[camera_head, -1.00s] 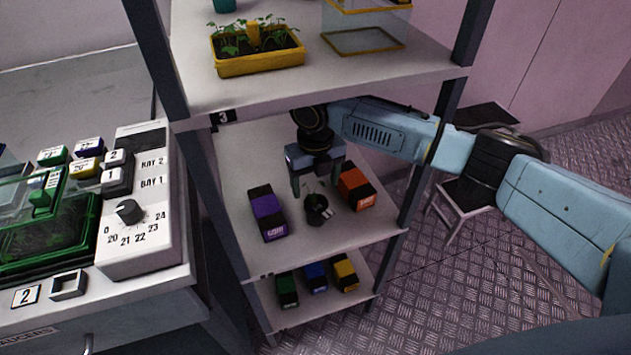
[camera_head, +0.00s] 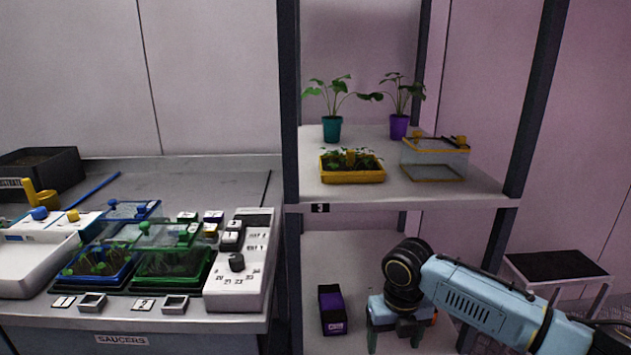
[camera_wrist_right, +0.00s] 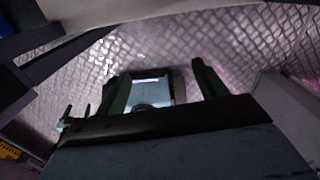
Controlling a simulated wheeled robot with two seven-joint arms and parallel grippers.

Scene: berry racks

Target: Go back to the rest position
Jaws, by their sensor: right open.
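My right gripper (camera_head: 395,340) hangs fingers down at the shelf below the one marked 3, just right of a purple and black box (camera_head: 332,310). Its fingertips run toward the bottom edge of the head view. In the right wrist view its two fingers (camera_wrist_right: 160,78) stand apart, with no object gripped between them. Behind them lie metal floor plating and a pale, flat thing (camera_wrist_right: 152,90) that I cannot identify. An orange patch (camera_head: 435,317) shows just behind the gripper. My left gripper is out of view.
The rack's upper shelf (camera_head: 450,196) holds a yellow planter (camera_head: 352,174), two potted plants and a glass box (camera_head: 434,160). Dark rack posts (camera_head: 535,100) stand close to my right arm. A step stool (camera_head: 556,268) is at right. A bench with trays and a dial box (camera_head: 240,265) is at left.

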